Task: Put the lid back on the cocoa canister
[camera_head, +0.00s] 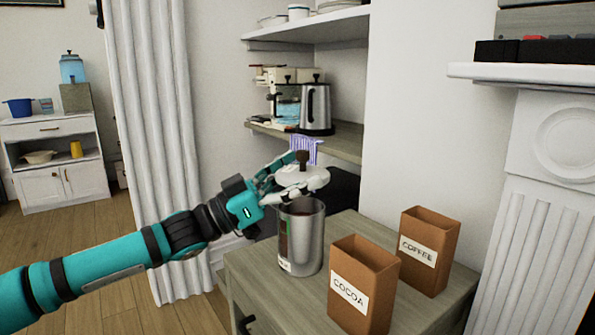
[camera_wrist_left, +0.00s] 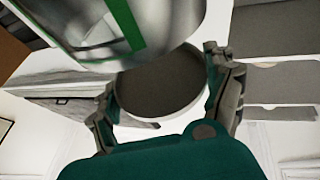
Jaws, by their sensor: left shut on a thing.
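The cocoa canister (camera_head: 312,243) is a silver cylinder with a dark and green label, standing upright and open-topped on the grey wooden cabinet (camera_head: 262,273). The lid (camera_head: 316,178) is a white disc with a dark brown knob, held above the canister's rim with a gap between them. My left gripper (camera_head: 284,183) is shut on the lid. In the left wrist view the lid (camera_wrist_left: 160,88) is a grey round face between the two fingers, and the shiny canister (camera_wrist_left: 85,22) with its green stripe fills the top. My right gripper is in neither view.
A brown COCOA box (camera_head: 345,268) and a brown COFFEE box (camera_head: 425,232) stand open-topped right of the canister. A wall shelf (camera_head: 347,140) behind holds a kettle (camera_head: 315,105) and a coffee maker. A white fireplace (camera_head: 500,190) bounds the right side.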

